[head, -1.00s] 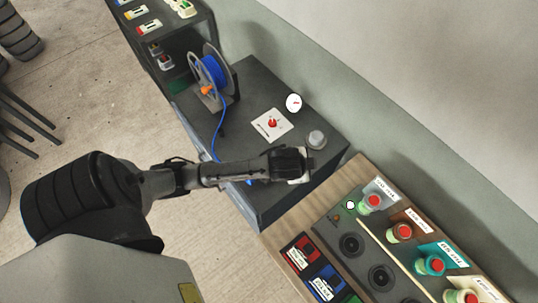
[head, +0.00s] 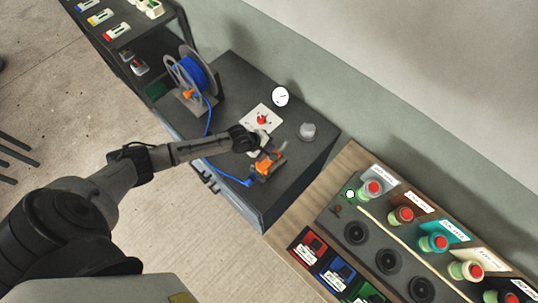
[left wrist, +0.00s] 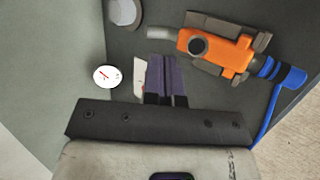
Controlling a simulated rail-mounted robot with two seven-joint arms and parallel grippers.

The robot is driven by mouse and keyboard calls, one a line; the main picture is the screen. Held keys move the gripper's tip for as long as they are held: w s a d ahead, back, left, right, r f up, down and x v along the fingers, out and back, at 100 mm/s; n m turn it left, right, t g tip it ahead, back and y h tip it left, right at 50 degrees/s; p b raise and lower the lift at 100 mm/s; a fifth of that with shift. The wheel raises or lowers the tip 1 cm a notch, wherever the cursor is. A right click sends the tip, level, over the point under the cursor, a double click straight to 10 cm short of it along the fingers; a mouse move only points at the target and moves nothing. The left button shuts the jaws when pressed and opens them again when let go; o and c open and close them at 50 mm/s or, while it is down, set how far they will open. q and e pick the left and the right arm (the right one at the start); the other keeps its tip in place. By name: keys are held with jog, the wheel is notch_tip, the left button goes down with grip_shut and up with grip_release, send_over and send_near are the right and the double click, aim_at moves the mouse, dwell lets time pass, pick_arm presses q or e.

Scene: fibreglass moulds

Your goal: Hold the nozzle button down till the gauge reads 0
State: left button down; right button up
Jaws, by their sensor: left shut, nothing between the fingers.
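The orange nozzle (head: 264,166) lies on the dark bench top, with a blue hose at one end. In the left wrist view the nozzle (left wrist: 222,50) shows a round black button (left wrist: 197,46) on its upper side. The white gauge (head: 280,96) is at the back of the bench; its dial (left wrist: 107,77) has a red needle, but the value is too small to read. My left gripper (head: 261,151) is shut and empty, just beside the nozzle on the red valve's side. Its fingers (left wrist: 162,62) are apart from the button. My right gripper is out of view.
A red valve handle (head: 262,119) sits on a white plate, partly behind my gripper. A grey cylinder (head: 306,131) stands at right. A blue hose reel (head: 197,74) is at the back left. A panel of red-topped buttons (head: 433,242) is at lower right.

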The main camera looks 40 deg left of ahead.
pick_arm(q)
jog(key=n, duration=0.3)
jog(key=w+r+n+t, duration=0.1)
jog(key=n, duration=0.1)
jog(key=shift+d+r+n, duration=0.1)
jog(key=shift+d+n, duration=0.2)
jog(key=shift+f, duration=0.2)
notch_tip(320, 180, down, 6)
jog(key=b, duration=0.7)
jog(key=shift+f, duration=0.2)
jog(key=shift+f+b, duration=0.65)
jog(key=shift+f, duration=0.4)
